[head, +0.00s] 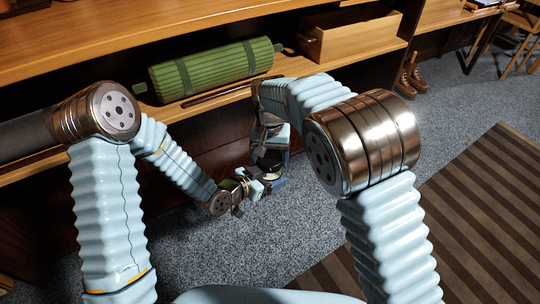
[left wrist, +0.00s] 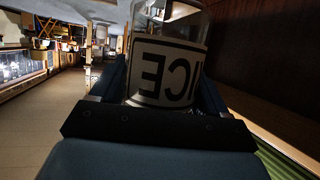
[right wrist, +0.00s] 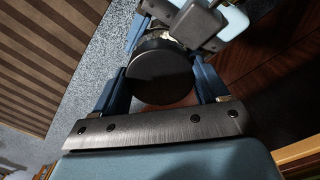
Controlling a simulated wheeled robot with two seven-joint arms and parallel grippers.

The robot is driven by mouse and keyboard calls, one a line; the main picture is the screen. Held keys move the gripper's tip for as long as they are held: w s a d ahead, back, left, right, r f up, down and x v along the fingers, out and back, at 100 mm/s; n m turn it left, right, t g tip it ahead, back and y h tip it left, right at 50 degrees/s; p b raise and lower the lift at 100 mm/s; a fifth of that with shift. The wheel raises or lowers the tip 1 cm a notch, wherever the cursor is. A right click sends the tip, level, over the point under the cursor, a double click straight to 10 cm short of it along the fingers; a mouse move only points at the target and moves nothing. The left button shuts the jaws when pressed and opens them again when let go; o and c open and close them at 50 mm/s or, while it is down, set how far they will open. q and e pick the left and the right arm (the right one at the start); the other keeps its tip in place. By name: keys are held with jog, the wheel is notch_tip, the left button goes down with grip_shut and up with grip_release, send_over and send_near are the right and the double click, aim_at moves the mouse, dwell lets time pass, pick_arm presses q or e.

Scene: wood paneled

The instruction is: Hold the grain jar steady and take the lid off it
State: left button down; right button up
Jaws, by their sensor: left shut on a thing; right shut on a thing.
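The grain jar (left wrist: 165,72) is clear glass with a white label whose dark letters show inverted in the left wrist view. My left gripper (left wrist: 163,88) is shut on the jar's body, a finger on each side. The dark round lid (right wrist: 160,76) faces the right wrist camera, and my right gripper (right wrist: 161,86) is shut on its rim. In the head view my left gripper (head: 250,184) and right gripper (head: 271,152) meet low in front of the shelf unit, largely hiding jar and lid. I cannot tell whether the lid touches the jar.
A wooden shelf unit (head: 190,30) stands behind my arms. A green ribbed roll (head: 213,67) and a wooden box (head: 352,38) rest on it. Brown boots (head: 412,75) stand to the right. Grey carpet (head: 300,235) and a striped rug (head: 475,215) are clear.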

jog(key=shift+d, duration=0.1)
jog(key=o, duration=1.2)
jog(key=shift+c, duration=0.2)
notch_tip(320, 180, up, 4)
jog(key=shift+r, duration=0.2)
notch_tip(320, 180, up, 3)
jog(key=shift+r+m, duration=0.2)
jog(key=shift+m, duration=0.7)
jog(key=shift+c, duration=0.4)
notch_tip(320, 180, down, 8)
jog(key=shift+r, duration=0.1)
